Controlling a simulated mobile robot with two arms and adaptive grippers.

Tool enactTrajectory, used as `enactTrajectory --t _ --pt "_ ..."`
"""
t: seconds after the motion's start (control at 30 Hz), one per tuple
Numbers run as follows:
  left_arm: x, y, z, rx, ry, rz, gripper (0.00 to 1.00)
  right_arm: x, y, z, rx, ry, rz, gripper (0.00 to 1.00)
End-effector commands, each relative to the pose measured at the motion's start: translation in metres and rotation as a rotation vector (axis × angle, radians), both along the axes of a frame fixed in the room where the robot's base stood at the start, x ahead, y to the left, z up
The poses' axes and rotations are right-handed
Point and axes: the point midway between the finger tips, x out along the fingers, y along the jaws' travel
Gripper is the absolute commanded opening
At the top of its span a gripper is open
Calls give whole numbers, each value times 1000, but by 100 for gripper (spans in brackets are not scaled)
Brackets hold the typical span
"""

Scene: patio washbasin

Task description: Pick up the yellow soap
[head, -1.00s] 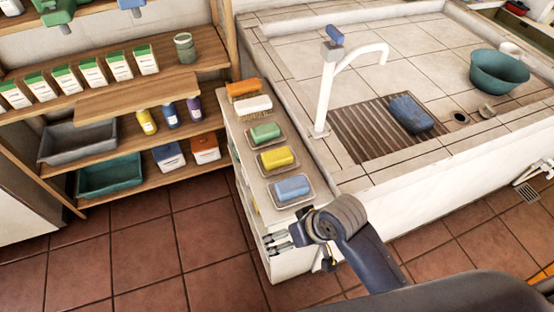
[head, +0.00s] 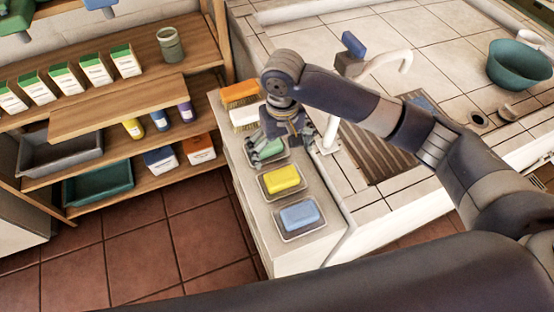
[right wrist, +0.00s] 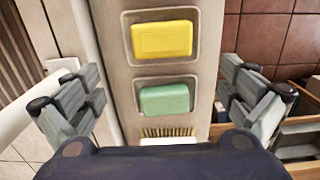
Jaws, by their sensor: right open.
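The yellow soap (head: 281,180) lies in a shallow dish (head: 297,192) on the narrow white counter, between the green soap (head: 269,150) and the blue soap (head: 299,216). My right gripper (head: 287,150) is above the green soap and partly covers it in the head view. In the right wrist view the yellow soap (right wrist: 162,40) is at the top middle, with the green soap (right wrist: 165,99) nearer. The right fingers are spread wide on both sides with nothing between them. My left gripper does not show.
Two brushes, one orange (head: 239,93) and one white (head: 244,116), lie at the counter's back end. A white faucet (head: 385,62) stands right of the counter, close to my right arm. Shelves (head: 150,84) with cartons and bottles stand at left.

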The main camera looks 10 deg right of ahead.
Motion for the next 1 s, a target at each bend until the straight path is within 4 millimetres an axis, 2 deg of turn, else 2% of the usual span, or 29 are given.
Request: enactTrajectory --t 0.07,0.13,0.3,0.43,0.53,0.7,0.8,1.0 --pt "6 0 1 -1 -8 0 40 -1 -1 -8 -4 5 -4 98" --pt "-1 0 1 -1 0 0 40 -1 -1 -19 -5 7 -5 98" --pt "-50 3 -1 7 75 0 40 -1 -1 -44 -3 5 -3 98" --pt "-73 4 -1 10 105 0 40 -1 -1 -53 -2 1 -2 98" --pt "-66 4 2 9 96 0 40 -3 -1 -62 -4 2 -1 98" --pt "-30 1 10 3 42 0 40 -8 1 -87 -2 2 -1 98" --pt "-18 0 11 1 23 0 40 -8 1 -100 -2 1 -1 98" --pt "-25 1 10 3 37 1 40 -8 1 -106 -1 0 0 98"
